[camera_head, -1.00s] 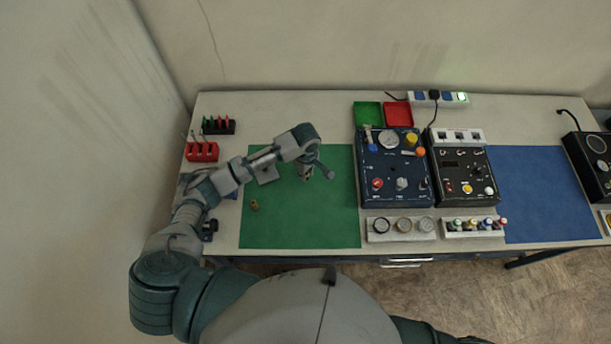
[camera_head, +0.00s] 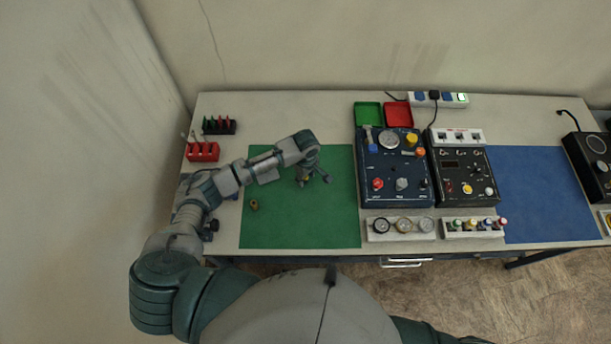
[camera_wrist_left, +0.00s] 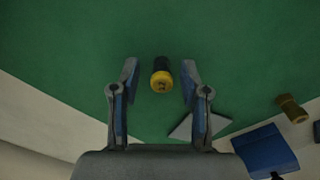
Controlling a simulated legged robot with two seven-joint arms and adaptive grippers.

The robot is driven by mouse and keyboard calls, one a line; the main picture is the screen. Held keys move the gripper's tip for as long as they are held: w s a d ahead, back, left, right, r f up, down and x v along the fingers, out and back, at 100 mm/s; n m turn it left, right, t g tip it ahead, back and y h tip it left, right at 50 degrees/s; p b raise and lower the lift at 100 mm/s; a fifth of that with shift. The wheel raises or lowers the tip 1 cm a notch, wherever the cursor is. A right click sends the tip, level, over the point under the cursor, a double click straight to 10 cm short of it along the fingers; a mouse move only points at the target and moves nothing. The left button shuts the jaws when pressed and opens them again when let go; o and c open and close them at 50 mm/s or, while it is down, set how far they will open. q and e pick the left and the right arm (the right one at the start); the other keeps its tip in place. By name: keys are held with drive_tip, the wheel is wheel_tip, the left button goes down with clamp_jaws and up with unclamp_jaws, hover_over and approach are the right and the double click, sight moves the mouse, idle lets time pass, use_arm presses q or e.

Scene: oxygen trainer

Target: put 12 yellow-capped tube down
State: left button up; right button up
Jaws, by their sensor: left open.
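The yellow-capped tube (camera_wrist_left: 162,78) with a dark body shows in the left wrist view, its cap marked 12 and facing the camera. It is on the green mat (camera_head: 277,225), between and slightly beyond my fingertips, with a gap on both sides. My left gripper (camera_wrist_left: 160,82) is open and not gripping it. In the head view my left gripper (camera_head: 314,179) is low over the upper part of the green mat and mostly hides the tube. My right gripper is not in view.
A small brass-coloured piece (camera_head: 254,204) stands on the mat's left part. Red (camera_head: 202,151) and dark (camera_head: 218,126) racks stand to the left. A blue instrument panel (camera_head: 395,165) borders the mat's right side. The mat's lower part is clear.

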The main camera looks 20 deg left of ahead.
use_arm(q)
wheel_tip(320, 180, up, 12)
idle(0.5)
idle(0.4)
